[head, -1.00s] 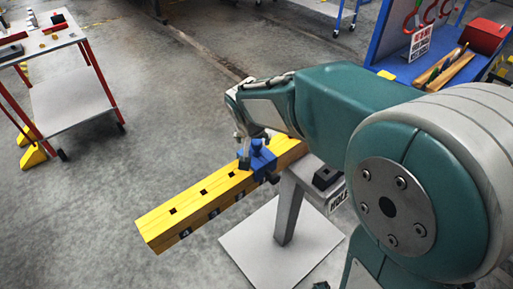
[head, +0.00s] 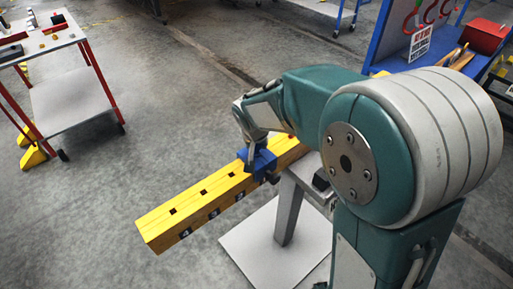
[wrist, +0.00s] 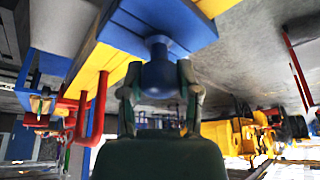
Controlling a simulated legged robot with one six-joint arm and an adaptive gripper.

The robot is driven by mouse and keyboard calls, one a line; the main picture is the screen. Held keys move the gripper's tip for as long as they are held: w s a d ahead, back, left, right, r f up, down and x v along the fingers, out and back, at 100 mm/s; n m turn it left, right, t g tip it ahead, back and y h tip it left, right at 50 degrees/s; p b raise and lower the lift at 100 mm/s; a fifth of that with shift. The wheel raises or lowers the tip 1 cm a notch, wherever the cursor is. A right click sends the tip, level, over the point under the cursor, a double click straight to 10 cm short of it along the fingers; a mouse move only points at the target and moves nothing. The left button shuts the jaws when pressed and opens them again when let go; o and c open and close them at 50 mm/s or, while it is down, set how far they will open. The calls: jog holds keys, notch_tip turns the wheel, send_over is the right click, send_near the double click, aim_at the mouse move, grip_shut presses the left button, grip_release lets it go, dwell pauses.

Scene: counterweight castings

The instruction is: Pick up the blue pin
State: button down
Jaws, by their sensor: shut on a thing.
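The blue pin (wrist: 158,76) has a rounded head and a short neck that meets a blue block (wrist: 158,22) in the wrist view. My gripper (wrist: 160,85) is shut on the pin's head, one finger on each side. In the head view the blue block (head: 264,164) sits around the yellow beam (head: 205,202), and my gripper (head: 249,155) is at its top left. My fingers and wrist largely hide the pin there. The pin's neck still appears to touch the block; I cannot tell how deep it sits.
The beam has a row of square holes with number labels and rests on a grey stand (head: 287,212) with a pale base plate. A white cart with red legs (head: 75,100) stands at the left. A blue rack (head: 440,25) is at the back right. Open floor lies between.

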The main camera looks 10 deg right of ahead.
notch_tip(320, 180, up, 18)
dwell(1.5)
jog(key=shift+r, duration=0.15)
jog(key=shift+d, duration=0.1)
dwell(0.8)
